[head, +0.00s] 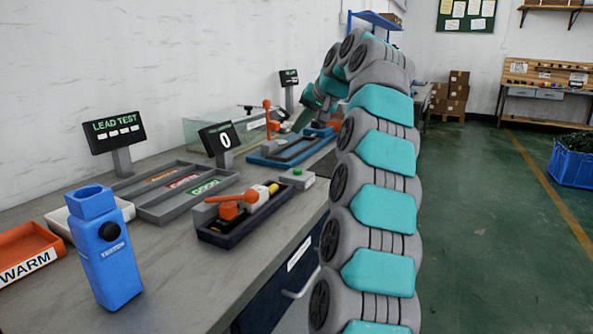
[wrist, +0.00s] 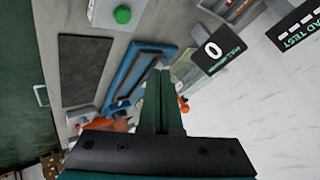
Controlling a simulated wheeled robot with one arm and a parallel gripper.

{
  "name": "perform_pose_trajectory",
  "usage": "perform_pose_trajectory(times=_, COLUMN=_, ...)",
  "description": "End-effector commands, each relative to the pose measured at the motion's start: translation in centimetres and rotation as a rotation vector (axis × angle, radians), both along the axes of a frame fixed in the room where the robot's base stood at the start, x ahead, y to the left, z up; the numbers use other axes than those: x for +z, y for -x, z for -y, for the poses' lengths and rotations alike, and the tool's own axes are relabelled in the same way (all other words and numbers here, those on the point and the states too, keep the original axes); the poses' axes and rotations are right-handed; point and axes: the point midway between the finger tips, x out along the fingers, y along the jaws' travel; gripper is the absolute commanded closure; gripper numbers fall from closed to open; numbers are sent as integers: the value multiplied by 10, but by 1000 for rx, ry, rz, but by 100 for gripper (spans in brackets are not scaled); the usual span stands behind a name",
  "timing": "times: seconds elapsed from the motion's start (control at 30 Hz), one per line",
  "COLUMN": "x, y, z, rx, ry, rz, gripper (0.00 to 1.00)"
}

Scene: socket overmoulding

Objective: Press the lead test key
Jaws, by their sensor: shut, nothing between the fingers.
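A grey box (head: 297,182) with a round green button (head: 297,171) stands near the bench's front edge. The green button also shows at the top of the wrist view (wrist: 122,14), well apart from my fingers. It carries no label I can read, so I cannot tell whether it is the lead test key. The LEAD TEST display (head: 114,129) stands at the back left with several white marks on its screen. My gripper (wrist: 161,74) is shut and empty, above the far part of the bench near the blue-framed fixture (wrist: 140,75).
A blue tester (head: 106,250) with a black knob stands at the front left. A dark tray with an orange-handled clamp (head: 235,207) lies before the counter display (head: 219,138). Grey sorting trays (head: 150,200) and an orange WARM bin (head: 28,250) are to the left.

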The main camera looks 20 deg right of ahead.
Motion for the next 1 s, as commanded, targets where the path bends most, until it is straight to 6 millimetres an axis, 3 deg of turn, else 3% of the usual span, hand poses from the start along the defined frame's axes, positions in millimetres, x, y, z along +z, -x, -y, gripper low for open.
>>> perform_pose_trajectory(times=0.37, x=-18, y=1, z=0, rx=1, ry=-1, rz=1, gripper=100)
perform_pose_trajectory(times=0.57, x=-36, y=1, z=0, rx=0, ry=-3, rz=1, gripper=100)
perform_pose_trajectory(times=0.73, x=-64, y=1, z=0, rx=0, ry=-2, rz=0, gripper=100)
perform_pose_trajectory(times=1.0, x=-83, y=0, z=0, rx=-1, ry=0, rz=1, gripper=100)
